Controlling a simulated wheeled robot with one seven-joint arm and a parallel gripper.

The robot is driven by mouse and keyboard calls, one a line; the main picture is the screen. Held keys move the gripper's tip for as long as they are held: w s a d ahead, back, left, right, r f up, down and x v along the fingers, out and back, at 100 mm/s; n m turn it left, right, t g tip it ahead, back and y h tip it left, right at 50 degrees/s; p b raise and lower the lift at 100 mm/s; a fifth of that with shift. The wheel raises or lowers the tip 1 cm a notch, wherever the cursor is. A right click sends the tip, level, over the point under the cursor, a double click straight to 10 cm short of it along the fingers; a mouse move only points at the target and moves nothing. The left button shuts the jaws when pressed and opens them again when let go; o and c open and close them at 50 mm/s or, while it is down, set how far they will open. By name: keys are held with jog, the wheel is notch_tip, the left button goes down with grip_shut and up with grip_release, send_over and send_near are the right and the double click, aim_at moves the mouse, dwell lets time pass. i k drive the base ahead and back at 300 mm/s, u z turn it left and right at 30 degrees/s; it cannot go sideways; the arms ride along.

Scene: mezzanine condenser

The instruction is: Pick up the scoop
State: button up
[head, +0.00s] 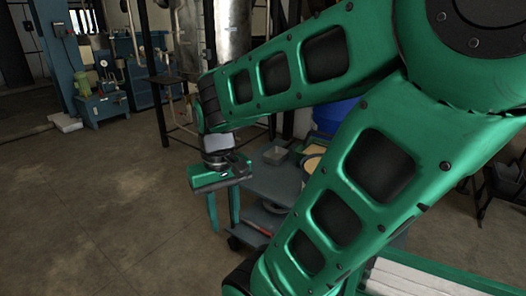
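My gripper (224,226) hangs at the end of my green arm, left of a blue-grey cart (262,183). Its two green fingers point down and stand apart, with nothing visible between them. I cannot make out a scoop for certain. A small grey metal tray-like thing (275,155) lies on the cart top, right of the gripper. A container with pale yellow contents (311,163) stands to its right, partly hidden by my arm. My arm covers much of the cart's right side.
The cart has a lower shelf (262,219) with a reddish thing on it. A blue drum (336,113) stands behind the cart. A metal tank (228,32) on a frame and blue machinery (55,60) stand at the back. The concrete floor at left is clear.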

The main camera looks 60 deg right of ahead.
aim_at(276, 156)
jog(key=i, duration=2.7)
jog(key=z, duration=3.25)
jog(key=i, duration=1.05)
